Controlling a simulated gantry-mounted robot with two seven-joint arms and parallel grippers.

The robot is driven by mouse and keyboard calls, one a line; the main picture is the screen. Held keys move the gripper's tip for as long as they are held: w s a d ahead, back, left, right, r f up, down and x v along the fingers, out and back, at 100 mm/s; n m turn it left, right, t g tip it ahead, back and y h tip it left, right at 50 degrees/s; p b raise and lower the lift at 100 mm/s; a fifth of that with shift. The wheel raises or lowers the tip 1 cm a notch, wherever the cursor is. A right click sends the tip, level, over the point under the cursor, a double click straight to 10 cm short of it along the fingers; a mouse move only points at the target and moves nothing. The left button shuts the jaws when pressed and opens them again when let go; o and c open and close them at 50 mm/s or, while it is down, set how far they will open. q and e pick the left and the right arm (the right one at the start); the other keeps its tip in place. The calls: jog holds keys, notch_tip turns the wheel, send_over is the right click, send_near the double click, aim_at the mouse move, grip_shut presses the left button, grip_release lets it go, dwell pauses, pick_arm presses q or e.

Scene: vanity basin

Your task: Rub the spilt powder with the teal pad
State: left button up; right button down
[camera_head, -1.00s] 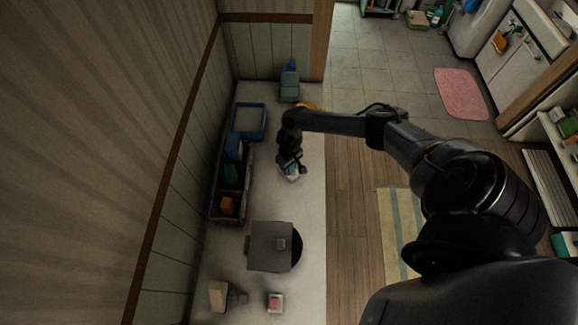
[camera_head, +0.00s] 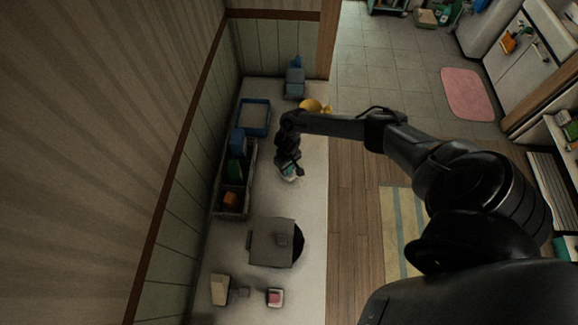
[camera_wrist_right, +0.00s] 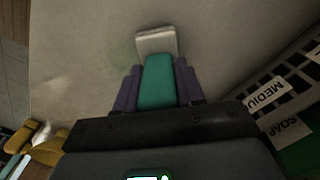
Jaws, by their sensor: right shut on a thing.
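My right gripper (camera_head: 289,170) is low over the pale counter, right of the long bin. In the right wrist view the gripper (camera_wrist_right: 158,88) is shut on the teal pad (camera_wrist_right: 158,82), whose teal grip sits between the purple fingers. The pad's pale grey block (camera_wrist_right: 156,40) sticks out past the fingertips, at or just above the counter; I cannot tell if it touches. A faint whitish smudge (camera_wrist_right: 56,84), perhaps the spilt powder, shows left of the pad. A dull greenish tint lies beside the block. My left gripper is not in view.
A long dark bin (camera_head: 218,203) with coloured items lines the wall side. A blue-rimmed tray (camera_head: 254,117) and a blue-grey dispenser (camera_head: 295,82) stand farther back. A yellow object (camera_head: 310,105) is behind my arm. A grey box (camera_head: 270,243) and a small pink-topped block (camera_head: 275,298) stand nearer.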

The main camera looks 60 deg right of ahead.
jog(key=shift+w+a+f, duration=0.1)
jog(key=shift+w+a, duration=0.1)
jog(key=shift+a, duration=0.35)
jog(key=shift+w+a, duration=0.15)
jog(key=shift+a, duration=0.35)
jog(key=shift+d, duration=0.1)
jog(key=shift+s+d, duration=0.2)
jog(key=shift+d, duration=0.25)
jog(key=shift+w+a, duration=0.2)
jog(key=shift+a, duration=0.45)
jog(key=shift+w+a, duration=0.2)
jog(key=shift+a, duration=0.4)
jog(key=shift+w+a, duration=0.1)
jog(key=shift+a, duration=0.05)
